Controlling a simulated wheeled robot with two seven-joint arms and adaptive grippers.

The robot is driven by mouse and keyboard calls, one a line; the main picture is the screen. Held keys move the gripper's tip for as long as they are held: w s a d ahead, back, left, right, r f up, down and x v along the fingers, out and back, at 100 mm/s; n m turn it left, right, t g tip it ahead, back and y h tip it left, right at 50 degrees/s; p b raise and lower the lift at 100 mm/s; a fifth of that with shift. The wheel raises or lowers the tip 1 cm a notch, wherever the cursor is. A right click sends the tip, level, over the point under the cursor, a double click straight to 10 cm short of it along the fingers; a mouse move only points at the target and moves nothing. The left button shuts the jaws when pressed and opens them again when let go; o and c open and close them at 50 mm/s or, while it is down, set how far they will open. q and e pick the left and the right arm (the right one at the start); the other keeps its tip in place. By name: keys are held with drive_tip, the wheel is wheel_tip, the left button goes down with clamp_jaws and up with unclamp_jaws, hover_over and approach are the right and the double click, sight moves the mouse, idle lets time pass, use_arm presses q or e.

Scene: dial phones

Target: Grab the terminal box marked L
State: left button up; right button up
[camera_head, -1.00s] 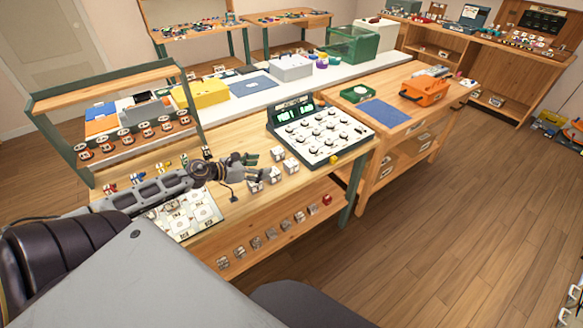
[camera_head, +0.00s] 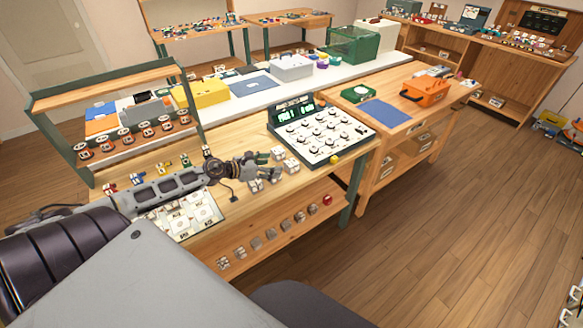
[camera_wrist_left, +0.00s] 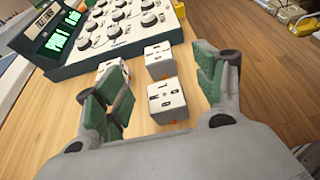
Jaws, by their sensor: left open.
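Several small white terminal boxes stand on the wooden bench around my left gripper (camera_head: 270,163). In the left wrist view the open gripper (camera_wrist_left: 160,70) has its green-padded fingers spread wide. A near white box (camera_wrist_left: 167,101) stands between the fingers with dark marks on its faces, apart from both pads. A second white box (camera_wrist_left: 158,62) stands just beyond it. A third is partly hidden behind the left finger. In the head view one box (camera_head: 291,166) shows beyond the fingers. I cannot read which box is marked L. My right gripper is not in view.
A dial console (camera_head: 318,135) with a green display stands just beyond the boxes. A panel with white blocks (camera_head: 185,215) lies under my left arm. Small parts (camera_head: 271,232) line the lower shelf (camera_head: 245,262). Bare bench top lies left of the console.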

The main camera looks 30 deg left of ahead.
sight(291, 162)
use_arm(q)
drive_tip(key=shift+x, duration=1.6)
drive_tip(key=shift+w+f, duration=0.15)
drive_tip(key=shift+a+x, duration=0.2)
drive_tip(key=shift+x, duration=2.35)
drive_tip(key=shift+f, duration=0.15)
drive_tip(key=c, duration=1.1)
drive_tip(key=shift+r+p, duration=0.2)
drive_tip(key=shift+p, duration=0.1)
drive_tip(key=shift+c, duration=0.2)
